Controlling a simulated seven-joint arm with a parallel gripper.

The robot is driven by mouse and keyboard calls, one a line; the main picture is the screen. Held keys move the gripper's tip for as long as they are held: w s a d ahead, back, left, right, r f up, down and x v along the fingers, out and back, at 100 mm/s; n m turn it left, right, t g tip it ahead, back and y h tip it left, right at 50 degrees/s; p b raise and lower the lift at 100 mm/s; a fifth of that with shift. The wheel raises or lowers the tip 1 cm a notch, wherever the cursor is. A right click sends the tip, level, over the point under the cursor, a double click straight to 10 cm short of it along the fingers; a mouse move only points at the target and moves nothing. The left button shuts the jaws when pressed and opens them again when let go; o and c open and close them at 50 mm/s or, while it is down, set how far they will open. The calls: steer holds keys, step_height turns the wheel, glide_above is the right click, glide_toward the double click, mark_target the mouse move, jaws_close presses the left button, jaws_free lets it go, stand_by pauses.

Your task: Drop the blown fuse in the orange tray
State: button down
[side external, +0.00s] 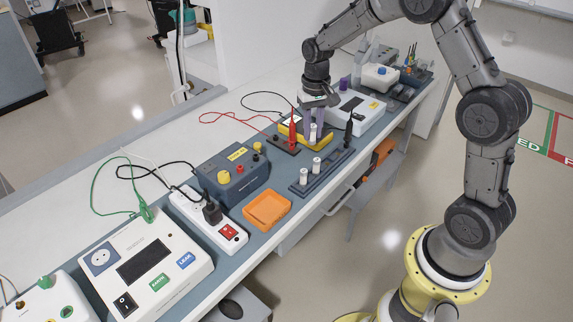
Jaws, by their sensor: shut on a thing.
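My gripper (313,122) points down at the back middle of the bench, above a yellow holder (319,140). It is shut on a small white cylinder, which looks like a fuse (313,133). At this size I cannot tell whether the fuse is clear of the yellow holder, or any mark of it being blown. The orange tray (267,210) lies nearer the camera at the bench's front edge, and it looks empty. Two more white fuses (316,165) (303,177) stand upright in a dark rack (333,165) between the tray and my gripper.
Red (292,130) and black (348,128) probes stand upright close to my gripper. A blue-grey meter box (231,174) and a power strip (207,220) with a black plug are beside the tray. A white tester (145,265) is at the near left. Cables loop behind.

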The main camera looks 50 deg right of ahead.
steer(key=a, duration=1.8)
glide_toward(272, 209)
steer(key=shift+w+f, duration=0.1)
steer(key=shift+f, duration=2.1)
steer(key=c, duration=0.6)
jaws_free()
step_height(272, 209, up, 14)
steer(key=shift+f, duration=0.1)
